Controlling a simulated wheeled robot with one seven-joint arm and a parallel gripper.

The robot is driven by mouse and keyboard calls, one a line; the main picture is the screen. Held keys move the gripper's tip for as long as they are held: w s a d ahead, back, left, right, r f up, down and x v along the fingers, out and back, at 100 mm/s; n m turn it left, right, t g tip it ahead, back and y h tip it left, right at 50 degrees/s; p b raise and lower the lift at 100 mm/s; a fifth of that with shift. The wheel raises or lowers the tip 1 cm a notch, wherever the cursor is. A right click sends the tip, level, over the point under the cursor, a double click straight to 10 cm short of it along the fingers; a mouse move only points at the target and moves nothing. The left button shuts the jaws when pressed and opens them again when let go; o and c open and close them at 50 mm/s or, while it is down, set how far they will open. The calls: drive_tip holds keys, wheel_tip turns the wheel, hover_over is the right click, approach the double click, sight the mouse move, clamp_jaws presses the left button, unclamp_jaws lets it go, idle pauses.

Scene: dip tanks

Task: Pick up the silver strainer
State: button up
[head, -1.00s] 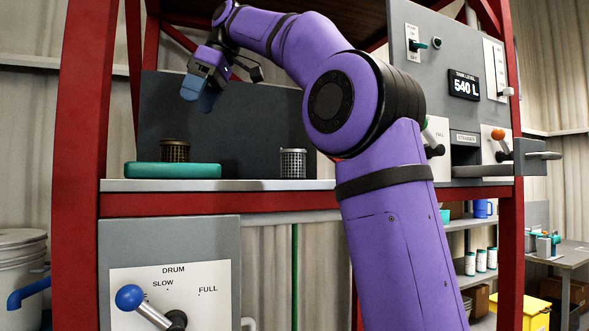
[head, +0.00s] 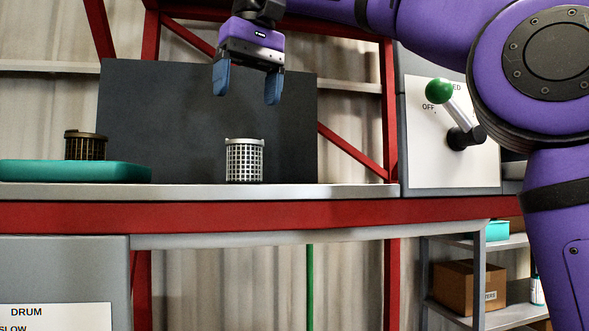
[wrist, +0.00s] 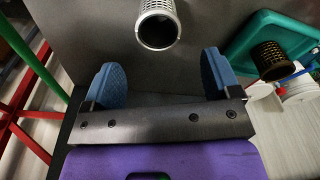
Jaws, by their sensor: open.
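The silver strainer (head: 244,161), a pale mesh cylinder, stands upright on the grey shelf (head: 290,192) in the head view. My gripper (head: 246,88) is above it, pointing down, with its two blue fingers spread and nothing between them. In the wrist view the silver strainer (wrist: 158,24) shows beyond the gap between the fingertips (wrist: 160,72), apart from both. A dark bronze strainer (head: 86,145) stands on a teal tray (head: 75,171) to the left; it also shows in the wrist view (wrist: 270,60).
A dark panel (head: 190,110) rises behind the strainers. A red beam (head: 250,215) runs along the shelf front. A green-knobbed lever (head: 440,92) is on a panel to the right. The shelf right of the silver strainer is clear.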

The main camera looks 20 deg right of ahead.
sight(244, 155)
drive_tip(key=shift+w+a+f, duration=0.1)
drive_tip(key=shift+w+f, duration=0.15)
drive_tip(key=shift+f, duration=1.55)
drive_tip(key=shift+w+f, duration=0.3)
drive_tip(key=shift+f, duration=1.45)
drive_tip(key=shift+w+a+f, duration=0.1)
drive_tip(key=shift+w+f, duration=0.15)
drive_tip(key=shift+f, duration=1.55)
drive_tip(key=c, duration=1)
